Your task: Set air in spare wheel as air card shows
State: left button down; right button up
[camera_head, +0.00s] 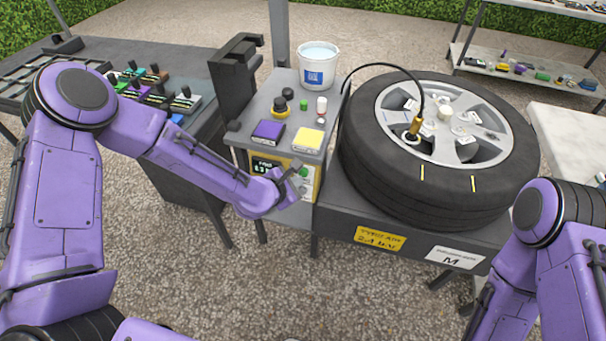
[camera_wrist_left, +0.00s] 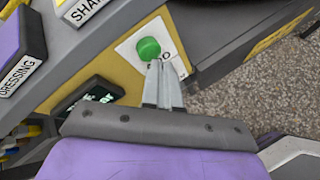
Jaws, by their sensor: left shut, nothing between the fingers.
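The spare wheel (camera_head: 370,150) lies flat on a dark stand. A black hose (camera_head: 376,66) runs to it and ends in a brass fitting (camera_head: 415,126) at the rim. The yellow air card (camera_head: 380,239) on the stand's front seems to read 2.4 bar, blurred. The air unit's dark display (camera_head: 263,166) has green digits I cannot read; it also shows in the left wrist view (camera_wrist_left: 88,98). My left gripper (camera_head: 295,176) is shut and empty at the unit's front. Its fingertips (camera_wrist_left: 161,70) are close to a green button (camera_wrist_left: 148,48); contact is unclear. My right gripper is out of frame.
On the unit's top are a purple block (camera_head: 268,132), a yellow-topped block (camera_head: 308,140), a black knob (camera_head: 280,104) and a white bucket (camera_head: 318,64). A white card marked M (camera_head: 454,257) is beside the air card. A tool bench (camera_head: 190,55) stands left.

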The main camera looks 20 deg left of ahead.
pick_arm(q)
jog(key=shift+w, duration=0.35)
dwell(1.1)
jog(key=shift+s, duration=0.4)
jog(key=shift+w, duration=0.45)
dwell(0.9)
jog(key=shift+s, duration=0.4)
jog(key=shift+w, duration=0.35)
dwell(1.3)
jog(key=shift+s+r, duration=0.15)
jog(key=shift+s, duration=0.6)
